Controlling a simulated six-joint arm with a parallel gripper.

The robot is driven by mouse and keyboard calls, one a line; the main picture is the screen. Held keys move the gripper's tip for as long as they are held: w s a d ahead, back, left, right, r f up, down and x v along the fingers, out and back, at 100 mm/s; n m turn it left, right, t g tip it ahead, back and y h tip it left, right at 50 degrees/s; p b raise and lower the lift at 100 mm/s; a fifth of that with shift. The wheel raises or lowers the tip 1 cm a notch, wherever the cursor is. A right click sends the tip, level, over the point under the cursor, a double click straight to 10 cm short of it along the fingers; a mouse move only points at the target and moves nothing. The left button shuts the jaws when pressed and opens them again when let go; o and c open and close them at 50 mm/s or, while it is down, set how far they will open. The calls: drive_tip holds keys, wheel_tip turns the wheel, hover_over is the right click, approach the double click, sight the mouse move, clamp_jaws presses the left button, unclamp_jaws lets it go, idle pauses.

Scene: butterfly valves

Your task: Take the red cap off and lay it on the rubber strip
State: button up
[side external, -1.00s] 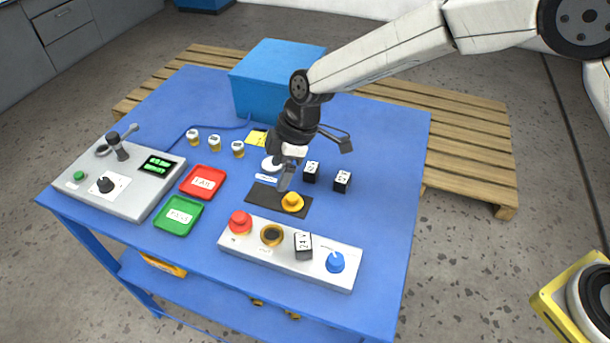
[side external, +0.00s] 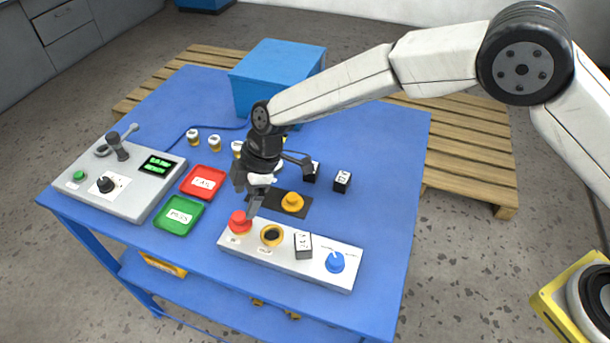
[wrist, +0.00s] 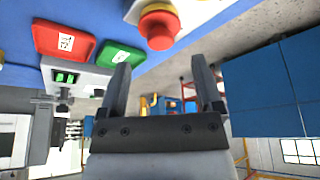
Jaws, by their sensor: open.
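The red cap (side external: 240,221) sits on the left end of the light grey panel (side external: 316,276); in the wrist view it shows at the top centre (wrist: 158,29), with a yellow ring around its base. My gripper (side external: 247,200) is open and empty, its fingers just above the red cap in the side view. In the wrist view, the fingers (wrist: 162,70) are apart, and the cap is beyond their tips. The black rubber strip (side external: 272,204) lies behind the panel, partly hidden by my gripper. A yellow-orange cap (side external: 292,203) rests on it.
The panel also bears a yellow ring with a dark centre (side external: 272,235), a black block (side external: 303,246) and a blue knob (side external: 335,262). Red (side external: 202,182) and green (side external: 179,215) trays lie left. Two black blocks and a blue box (side external: 277,75) stand behind.

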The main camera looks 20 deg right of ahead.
sight(240, 215)
drive_tip(key=shift+f, duration=0.1)
drive_tip(key=shift+x, duration=2.55)
drive_tip(key=shift+a, duration=0.1)
clamp_jaws()
